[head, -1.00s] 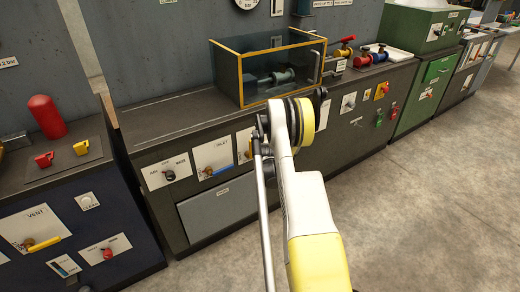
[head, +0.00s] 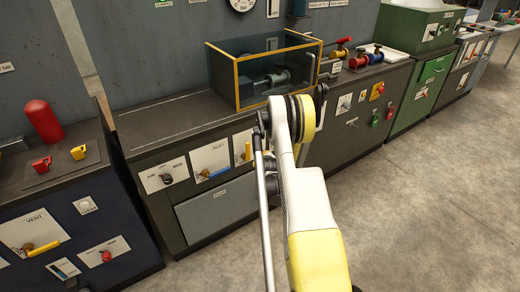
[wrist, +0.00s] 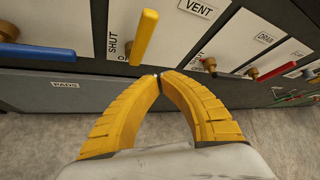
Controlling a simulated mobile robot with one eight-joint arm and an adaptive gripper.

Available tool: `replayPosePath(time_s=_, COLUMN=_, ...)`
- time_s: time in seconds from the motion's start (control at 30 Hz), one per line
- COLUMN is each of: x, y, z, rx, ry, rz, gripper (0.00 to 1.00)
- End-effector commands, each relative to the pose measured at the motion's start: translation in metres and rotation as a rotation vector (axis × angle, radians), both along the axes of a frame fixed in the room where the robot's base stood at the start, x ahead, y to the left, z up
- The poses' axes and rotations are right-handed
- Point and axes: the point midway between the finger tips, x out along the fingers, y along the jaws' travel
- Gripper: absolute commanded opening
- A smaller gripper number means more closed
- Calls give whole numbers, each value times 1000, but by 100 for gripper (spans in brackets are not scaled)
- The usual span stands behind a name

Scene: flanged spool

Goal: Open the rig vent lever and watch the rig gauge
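In the wrist view, a yellow lever (wrist: 145,38) stands out from a white plate marked SHUT at its lower left. A VENT label (wrist: 198,6) sits to its upper right. My gripper (wrist: 158,77) has its two yellow fingers curved together, tips meeting just below the lever, with nothing seen between them. Whether a tip touches the lever cannot be told. In the head view my arm hides the gripper and much of this plate. A round white dial (head: 242,4) on the wall is cut by the top edge; its reading is not legible.
A blue lever (wrist: 38,51) is left of the yellow one, and a red lever (wrist: 278,70) is right by a DRAIN label. A glass box (head: 235,75) with yellow edges tops the bench. A dark blue cabinet (head: 130,215) at left has another VENT lever. Floor is clear at right.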

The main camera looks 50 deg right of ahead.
Motion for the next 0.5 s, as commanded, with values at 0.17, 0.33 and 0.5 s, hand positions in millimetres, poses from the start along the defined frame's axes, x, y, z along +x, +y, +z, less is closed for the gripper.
replayPosePath(time_s=0.17, x=-12, y=15, z=-2, rx=0, ry=0, rz=0, gripper=0)
replayPosePath(time_s=0.33, x=-15, y=18, z=-2, rx=0, ry=1, rz=-1, gripper=0)
replayPosePath(time_s=0.5, x=-15, y=18, z=-1, rx=0, ry=1, rz=-1, gripper=0)
